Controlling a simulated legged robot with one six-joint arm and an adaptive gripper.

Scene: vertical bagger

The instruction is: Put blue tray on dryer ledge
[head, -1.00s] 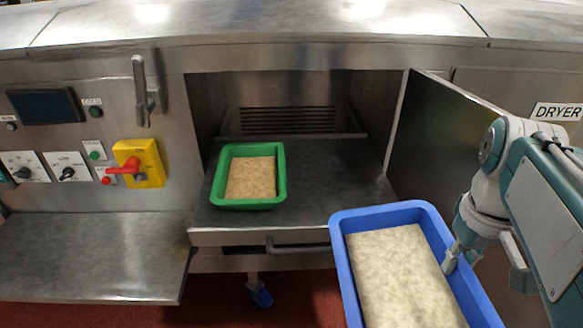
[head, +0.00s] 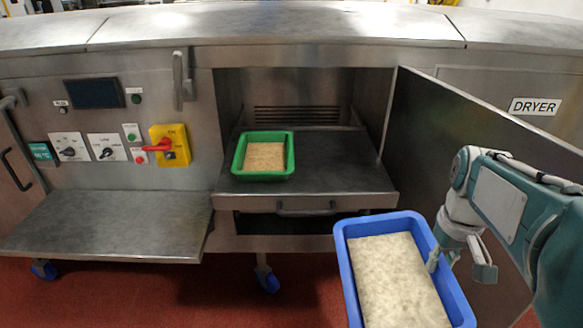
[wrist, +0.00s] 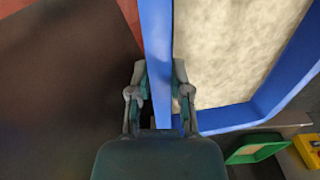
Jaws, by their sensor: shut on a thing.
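The blue tray (head: 349,277), filled with a pale grainy material, is held in front of the dryer at lower right of the head view. My gripper (head: 437,262) is shut on its right wall. In the wrist view the fingers (wrist: 158,85) straddle the blue wall (wrist: 157,40), one on each side. The tray looks roughly level, over the red floor. A bare steel ledge (head: 110,225) juts out at left, below the control panel.
A green tray (head: 263,173) with similar contents sits on the pull-out shelf (head: 340,180) in the dryer opening. The open dryer door (head: 440,150) stands right, close to my arm. A red-handled yellow switch (head: 170,145) is above the ledge's right part. Red floor (head: 180,295) is clear.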

